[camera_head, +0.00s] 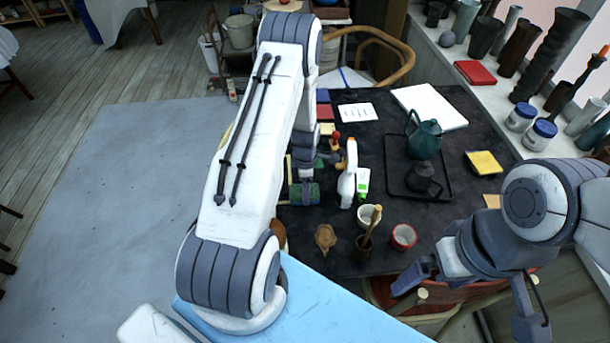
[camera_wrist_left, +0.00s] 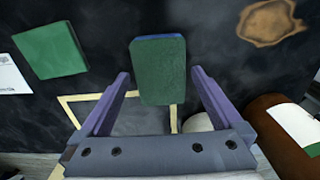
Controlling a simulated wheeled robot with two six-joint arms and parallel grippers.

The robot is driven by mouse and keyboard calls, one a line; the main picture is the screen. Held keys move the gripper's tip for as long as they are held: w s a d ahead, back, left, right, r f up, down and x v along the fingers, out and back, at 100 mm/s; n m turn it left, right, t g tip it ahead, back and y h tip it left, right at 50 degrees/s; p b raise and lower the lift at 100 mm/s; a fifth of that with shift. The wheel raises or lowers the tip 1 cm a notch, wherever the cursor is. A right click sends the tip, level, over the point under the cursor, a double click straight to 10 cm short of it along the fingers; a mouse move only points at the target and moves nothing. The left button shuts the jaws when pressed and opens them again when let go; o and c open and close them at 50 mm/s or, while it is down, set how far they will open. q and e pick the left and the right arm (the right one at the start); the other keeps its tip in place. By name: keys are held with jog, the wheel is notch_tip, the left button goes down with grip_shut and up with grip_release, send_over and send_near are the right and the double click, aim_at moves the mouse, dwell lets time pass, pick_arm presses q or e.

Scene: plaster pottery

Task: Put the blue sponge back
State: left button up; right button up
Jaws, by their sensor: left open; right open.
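In the left wrist view a sponge (camera_wrist_left: 158,72) with a green face and a bluish edge is between the fingertips of my left gripper (camera_wrist_left: 160,74). The fingers are open, with a narrow gap on each side of it. Its height above the table cannot be told. In the head view my left arm hides most of this area. My right gripper (camera_head: 470,298) is open and empty at the lower right, by the table's front edge.
A second green block (camera_wrist_left: 50,50) lies at the left in the wrist view. In the head view, a white bottle (camera_head: 348,178), a cup with tools (camera_head: 364,247), a red-rimmed cup (camera_head: 404,237) and a teal teapot (camera_head: 424,140) crowd the dark table. A brown cylinder (camera_wrist_left: 283,135) is near the left gripper.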

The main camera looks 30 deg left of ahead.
pick_arm(q)
notch_tip(320, 180, up, 11)
jog(key=b, duration=0.2)
jog(key=shift+r, duration=0.15)
notch_tip(320, 180, down, 12)
jog(key=shift+p, duration=1.15)
jog(key=shift+r, duration=0.95)
jog(key=shift+r+b, duration=0.3)
jog(key=shift+r, duration=0.35)
